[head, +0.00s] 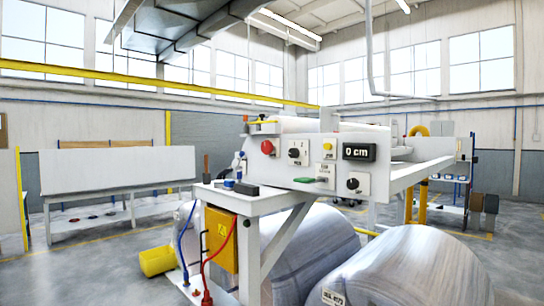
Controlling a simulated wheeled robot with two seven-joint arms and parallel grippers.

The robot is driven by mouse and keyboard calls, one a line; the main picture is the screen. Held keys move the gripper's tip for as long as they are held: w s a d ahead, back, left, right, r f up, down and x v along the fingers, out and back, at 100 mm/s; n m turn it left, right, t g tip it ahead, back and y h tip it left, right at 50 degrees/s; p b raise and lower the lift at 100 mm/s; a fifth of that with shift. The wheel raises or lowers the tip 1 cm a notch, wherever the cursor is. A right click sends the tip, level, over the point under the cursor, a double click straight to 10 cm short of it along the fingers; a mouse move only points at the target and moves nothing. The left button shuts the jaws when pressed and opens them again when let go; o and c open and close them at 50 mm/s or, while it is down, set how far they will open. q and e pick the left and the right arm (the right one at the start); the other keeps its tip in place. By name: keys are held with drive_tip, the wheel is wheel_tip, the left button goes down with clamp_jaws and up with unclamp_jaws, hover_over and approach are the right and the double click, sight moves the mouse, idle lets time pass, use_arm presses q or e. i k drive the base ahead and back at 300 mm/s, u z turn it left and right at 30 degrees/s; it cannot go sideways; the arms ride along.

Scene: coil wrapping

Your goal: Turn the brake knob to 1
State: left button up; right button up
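The white wrapping machine's control panel (314,131) faces me near the middle of the head view. It carries two black rotary knobs on white plates: an upper left knob (294,153) and a lower right knob (352,184). Their labels are too small to read, so I cannot tell which is the brake knob or where either one points. A red button (267,147), a yellow button (328,146), a green switch (316,180) and a black display (359,151) reading "0 cm" are also on the panel. Neither of my grippers shows.
A small shelf (215,199) with small items juts out left of the panel, above a yellow electrical box (221,239). Large wrapped coils (405,270) lie below the machine. Open floor (85,270) lies further left.

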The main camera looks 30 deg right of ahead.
sight(294, 152)
drive_tip(key=i, duration=0.85)
drive_tip(key=z, duration=1.8)
